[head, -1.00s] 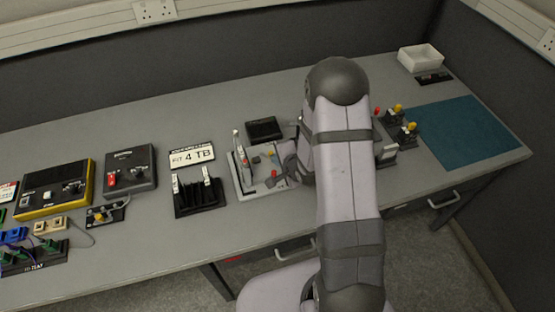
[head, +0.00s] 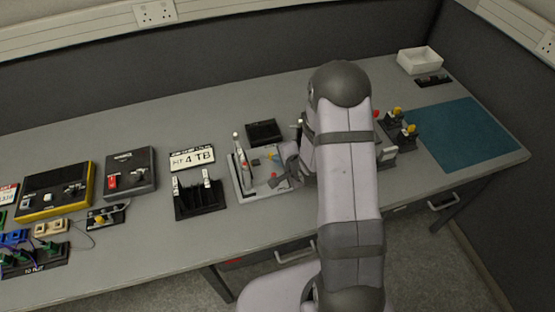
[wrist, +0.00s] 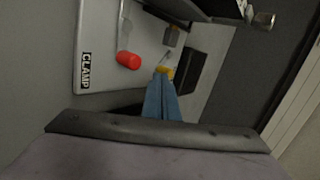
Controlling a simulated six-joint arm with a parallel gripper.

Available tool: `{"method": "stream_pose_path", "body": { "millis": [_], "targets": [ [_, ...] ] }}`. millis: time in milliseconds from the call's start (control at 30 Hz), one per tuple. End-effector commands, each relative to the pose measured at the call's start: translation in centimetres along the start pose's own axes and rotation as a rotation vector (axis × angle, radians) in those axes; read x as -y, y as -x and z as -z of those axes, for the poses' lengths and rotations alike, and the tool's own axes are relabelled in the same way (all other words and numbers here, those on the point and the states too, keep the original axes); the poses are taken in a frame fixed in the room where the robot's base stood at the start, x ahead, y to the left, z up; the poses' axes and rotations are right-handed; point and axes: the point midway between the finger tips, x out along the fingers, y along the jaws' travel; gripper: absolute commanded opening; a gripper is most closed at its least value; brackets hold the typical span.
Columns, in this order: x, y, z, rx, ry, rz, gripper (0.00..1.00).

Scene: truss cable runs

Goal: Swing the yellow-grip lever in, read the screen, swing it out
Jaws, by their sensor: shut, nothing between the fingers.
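The clamp fixture's light plate (head: 250,186) lies mid-bench; in the wrist view the plate (wrist: 97,40) bears a CLAMP label. The yellow grip (wrist: 165,72) shows right at the fingertips of my gripper (wrist: 160,80); I cannot tell whether they touch. The yellow grip is small in the head view (head: 271,156). My gripper's blue fingers are shut together with nothing between them. A red knob (wrist: 128,60) sits left of the yellow grip. A dark box (head: 264,132) stands behind the plate; no screen reading is legible. My arm hides the area to the right.
A black holder (head: 198,197) and a "4 TB" sign (head: 192,158) stand left of the plate. The bench behind is mostly clear.

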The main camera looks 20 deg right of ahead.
Motion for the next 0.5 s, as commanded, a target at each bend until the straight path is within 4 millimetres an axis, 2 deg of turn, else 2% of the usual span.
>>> {"method": "stream_pose_path", "body": {
  "millis": [500],
  "targets": [
    [0.9, -0.8, 1.8, -0.001, -0.001, -0.001, 0.0]
  ]
}}
